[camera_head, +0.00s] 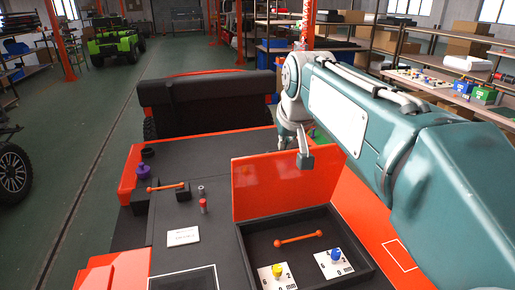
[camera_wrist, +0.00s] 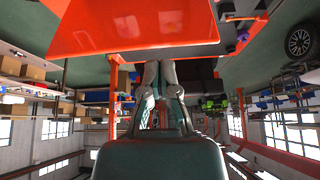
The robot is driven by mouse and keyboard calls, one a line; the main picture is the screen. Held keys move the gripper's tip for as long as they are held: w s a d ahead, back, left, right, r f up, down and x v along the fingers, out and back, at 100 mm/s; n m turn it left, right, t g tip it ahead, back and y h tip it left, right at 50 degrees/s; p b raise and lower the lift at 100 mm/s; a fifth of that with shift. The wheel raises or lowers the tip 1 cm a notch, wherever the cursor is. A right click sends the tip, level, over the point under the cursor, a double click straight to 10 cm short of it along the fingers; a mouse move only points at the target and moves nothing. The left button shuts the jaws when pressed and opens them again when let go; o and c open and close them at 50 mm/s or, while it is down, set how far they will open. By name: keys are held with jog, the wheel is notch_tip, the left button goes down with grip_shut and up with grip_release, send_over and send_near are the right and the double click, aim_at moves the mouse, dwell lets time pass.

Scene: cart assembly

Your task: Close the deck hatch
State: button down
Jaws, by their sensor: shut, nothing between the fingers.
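The deck hatch (camera_head: 265,187) is an orange panel standing raised along the far edge of a dark recessed compartment (camera_head: 375,270). An orange panel, likely the hatch, also fills the top of the wrist view (camera_wrist: 140,25). My gripper (camera_head: 305,160) is at the hatch's upper right edge, its tip overlapping the panel in the head view. I cannot tell if they touch. In the wrist view, the gripper's fingers (camera_wrist: 160,72) are together and empty. The compartment holds an orange bar (camera_head: 299,238), a yellow knob (camera_head: 277,270) and a blue knob (camera_head: 336,254) on white plates.
On the deck left of the hatch are another orange-ended bar (camera_head: 167,187), a purple knob (camera_head: 143,171), a small red cylinder (camera_head: 203,206) and a white label (camera_head: 183,237). A black seat-like block (camera_head: 205,88) stands behind. Loaded shelves (camera_head: 450,90) stand at right.

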jog(key=w+a, duration=0.6)
jog(key=w, duration=0.5)
jog(key=shift+n, duration=0.5)
jog(key=x, duration=0.3)
jog(key=s+x, duration=0.1)
jog(key=x, duration=0.1)
jog(key=f+x, duration=0.1)
jog(key=x, duration=0.2)
jog(key=shift+s+d+f, duration=0.2)
jog(key=shift+d+f, duration=0.1)
jog(key=shift+d, duration=0.05)
jog(key=shift+s+f, duration=0.1)
jog(key=shift+s, duration=0.3)
jog(key=shift+s, duration=0.15)
